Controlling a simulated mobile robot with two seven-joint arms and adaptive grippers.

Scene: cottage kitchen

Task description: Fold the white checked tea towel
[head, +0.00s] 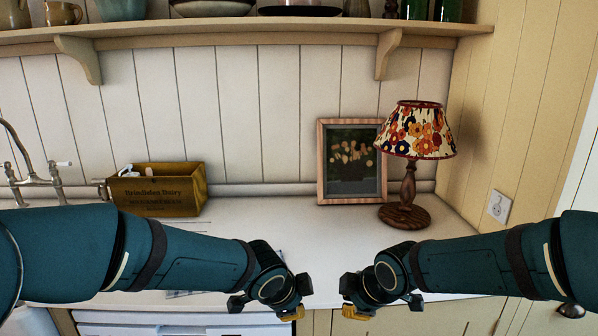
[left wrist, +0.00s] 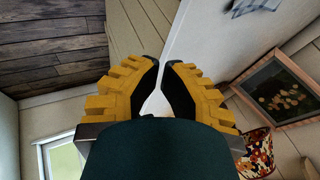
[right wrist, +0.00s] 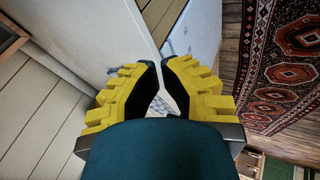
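The white checked tea towel shows in the head view only as a small piece (head: 184,294) on the worktop below my left forearm, which hides most of it. A checked cloth corner (left wrist: 252,6) also shows at the top of the left wrist view, apart from the fingers. My left gripper (head: 291,313) points down near the worktop's front edge. Its fingertips (left wrist: 162,65) nearly meet, with nothing seen gripped. My right gripper (head: 355,312) is beside it, also pointing down by the edge. Its fingertips (right wrist: 161,65) nearly meet, with nothing clearly held.
On the worktop (head: 290,225), a wooden crate (head: 155,190) stands at the left near a tap (head: 38,178). A framed picture (head: 352,190) and a flowered-shade lamp (head: 408,190) stand at the back right. A shelf (head: 240,38) runs above. The worktop between crate and picture looks clear.

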